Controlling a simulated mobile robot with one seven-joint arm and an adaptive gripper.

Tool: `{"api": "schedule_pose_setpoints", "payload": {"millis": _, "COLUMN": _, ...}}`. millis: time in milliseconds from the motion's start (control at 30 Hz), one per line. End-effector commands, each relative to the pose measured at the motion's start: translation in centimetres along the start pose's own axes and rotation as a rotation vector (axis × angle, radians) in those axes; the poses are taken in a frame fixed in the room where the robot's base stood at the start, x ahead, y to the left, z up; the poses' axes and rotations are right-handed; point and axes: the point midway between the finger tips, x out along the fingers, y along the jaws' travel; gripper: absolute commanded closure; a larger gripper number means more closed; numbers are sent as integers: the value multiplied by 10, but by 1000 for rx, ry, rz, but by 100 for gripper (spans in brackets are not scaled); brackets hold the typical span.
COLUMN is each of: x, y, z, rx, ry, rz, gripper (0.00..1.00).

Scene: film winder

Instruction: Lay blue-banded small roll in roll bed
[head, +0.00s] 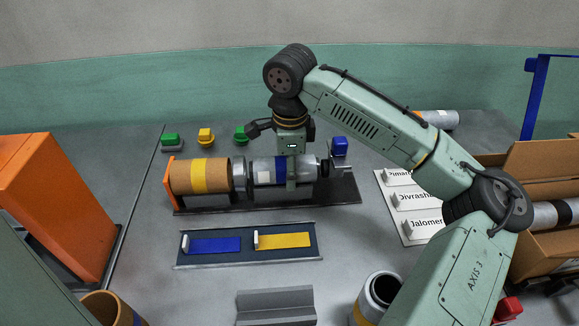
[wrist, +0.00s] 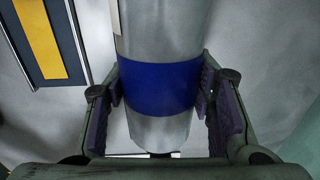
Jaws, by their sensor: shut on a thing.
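The blue-banded small roll (head: 266,173) is silver and lies level in line with the film winder. My gripper (head: 291,175) is over it, shut across its blue band. In the wrist view the roll (wrist: 160,40) stands between the two fingers, with the band (wrist: 158,88) at finger height. I cannot tell whether the roll still touches the winder's parts. A grey V-shaped cradle (head: 275,307), which looks like the roll bed, is empty at the front of the table.
A brown roll with a yellow band (head: 187,177) is on the winder's left side. A dark panel with blue and yellow strips (head: 248,258) lies between winder and cradle. An open-topped roll (head: 383,288) stands right of the cradle. An orange cabinet (head: 50,200) is at left.

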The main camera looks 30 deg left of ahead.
Motion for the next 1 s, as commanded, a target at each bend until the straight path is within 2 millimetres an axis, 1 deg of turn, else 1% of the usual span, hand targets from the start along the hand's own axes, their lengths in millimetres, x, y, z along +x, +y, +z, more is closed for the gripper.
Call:
{"api": "schedule_pose_setpoints", "payload": {"millis": 233, "x": 11, "y": 1, "z": 0, "rx": 0, "ry": 0, "rz": 4, "gripper": 86}}
{"api": "schedule_pose_setpoints", "payload": {"millis": 300, "x": 13, "y": 1, "z": 0, "rx": 0, "ry": 1, "rz": 5, "gripper": 97}}
{"api": "schedule_pose_setpoints", "payload": {"millis": 567, "x": 14, "y": 0, "z": 1, "rx": 0, "ry": 0, "rz": 3, "gripper": 96}}
{"api": "schedule_pose_setpoints", "payload": {"millis": 600, "x": 15, "y": 0, "z": 1, "rx": 1, "ry": 0, "rz": 2, "gripper": 45}}
{"api": "schedule_pose_setpoints", "payload": {"millis": 933, "x": 12, "y": 0, "z": 0, "rx": 1, "ry": 0, "rz": 1, "gripper": 23}}
{"api": "schedule_pose_setpoints", "payload": {"millis": 1000, "x": 12, "y": 0, "z": 0, "rx": 0, "ry": 0, "rz": 1, "gripper": 23}}
